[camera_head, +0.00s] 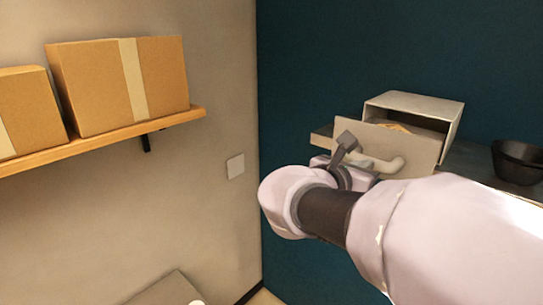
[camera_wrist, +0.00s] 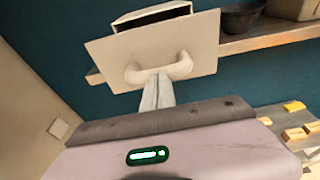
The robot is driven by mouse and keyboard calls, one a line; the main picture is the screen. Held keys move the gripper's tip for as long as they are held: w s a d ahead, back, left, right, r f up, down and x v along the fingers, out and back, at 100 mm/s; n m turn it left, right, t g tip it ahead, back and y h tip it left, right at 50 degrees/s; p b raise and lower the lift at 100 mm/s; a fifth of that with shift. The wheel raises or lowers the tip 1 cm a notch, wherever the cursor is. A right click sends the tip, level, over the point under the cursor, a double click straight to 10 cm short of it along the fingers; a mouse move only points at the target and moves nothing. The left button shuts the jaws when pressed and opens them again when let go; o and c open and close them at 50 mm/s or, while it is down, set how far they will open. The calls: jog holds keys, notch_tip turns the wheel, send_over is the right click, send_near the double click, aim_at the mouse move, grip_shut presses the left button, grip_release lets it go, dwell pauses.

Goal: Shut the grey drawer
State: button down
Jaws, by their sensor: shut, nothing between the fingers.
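The grey drawer (camera_head: 427,146) is pulled out of its small grey cabinet (camera_head: 425,101) on a shelf against the dark teal wall. Something tan shows inside the drawer. Its front carries a curved handle (camera_head: 392,165). In the head view my arm hides part of the drawer's lower area and the fingertips.
A dark bowl (camera_head: 518,160) stands on the shelf to the right of the cabinet. Cardboard boxes (camera_head: 90,90) sit on a wooden wall shelf (camera_head: 100,140) at left. Several yellowish blocks (camera_wrist: 294,106) lie at lower right in the wrist view.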

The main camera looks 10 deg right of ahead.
jog(key=r+x, duration=0.1)
jog(key=x, duration=0.4)
jog(key=r+x, duration=0.1)
jog(key=x, duration=0.4)
jog(key=r+b+x, duration=0.1)
jog(key=x, duration=0.5)
jog(key=shift+w+d, duration=0.25)
jog(key=shift+d, duration=0.1)
jog(key=shift+d+r, duration=0.1)
jog(key=shift+r, duration=0.05)
